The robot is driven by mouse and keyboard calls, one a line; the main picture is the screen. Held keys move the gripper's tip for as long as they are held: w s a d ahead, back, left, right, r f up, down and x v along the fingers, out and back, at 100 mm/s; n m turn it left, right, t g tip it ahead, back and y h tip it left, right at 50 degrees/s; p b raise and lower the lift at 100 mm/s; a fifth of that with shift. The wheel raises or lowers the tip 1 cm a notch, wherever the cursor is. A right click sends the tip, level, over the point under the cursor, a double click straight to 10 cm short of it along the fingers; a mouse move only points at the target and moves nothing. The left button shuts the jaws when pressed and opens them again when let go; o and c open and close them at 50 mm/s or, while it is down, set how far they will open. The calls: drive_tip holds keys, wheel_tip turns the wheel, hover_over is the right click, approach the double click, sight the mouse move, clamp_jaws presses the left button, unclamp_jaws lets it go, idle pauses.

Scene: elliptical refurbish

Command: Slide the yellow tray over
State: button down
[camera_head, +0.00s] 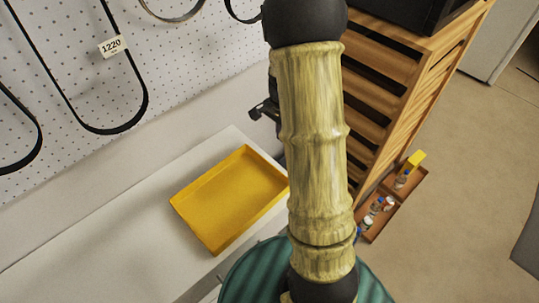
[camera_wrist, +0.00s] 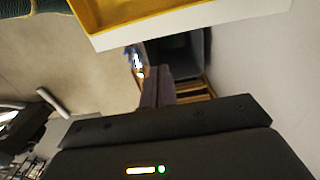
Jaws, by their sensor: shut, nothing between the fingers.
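The yellow tray (camera_head: 225,200) is a shallow rectangular tray lying on a white counter (camera_head: 130,235), left of my arm in the head view. Its right corner comes close to the arm's outline. In the wrist view the tray (camera_wrist: 140,14) shows at the top, above the white counter edge (camera_wrist: 190,28). My gripper (camera_wrist: 158,82) is shut and empty, its fingers below that edge in the picture and apart from the tray. In the head view my arm hides most of the gripper; a dark part of it (camera_head: 264,110) shows beyond the counter's far end.
A white pegboard (camera_head: 190,75) with black hanging loops stands along the left. A slatted wooden unit (camera_head: 385,95) stands behind my arm to the right. A small wooden tray with bottles (camera_head: 378,212) sits low beside it. Open floor (camera_head: 460,170) lies at right.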

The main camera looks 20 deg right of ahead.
drive_tip(key=a+f, duration=0.1)
drive_tip(key=f, duration=0.2)
drive_tip(key=s+a+f+p, duration=0.1)
drive_tip(key=f, duration=0.2)
drive_tip(key=s+a+f, duration=0.1)
drive_tip(key=f, duration=0.2)
drive_tip(key=shift+a+f+p, duration=0.1)
drive_tip(key=shift+f+p, duration=0.2)
drive_tip(key=shift+f, duration=0.1)
drive_tip(key=shift+a, duration=0.1)
drive_tip(key=shift+w+a+f, duration=0.1)
idle(0.3)
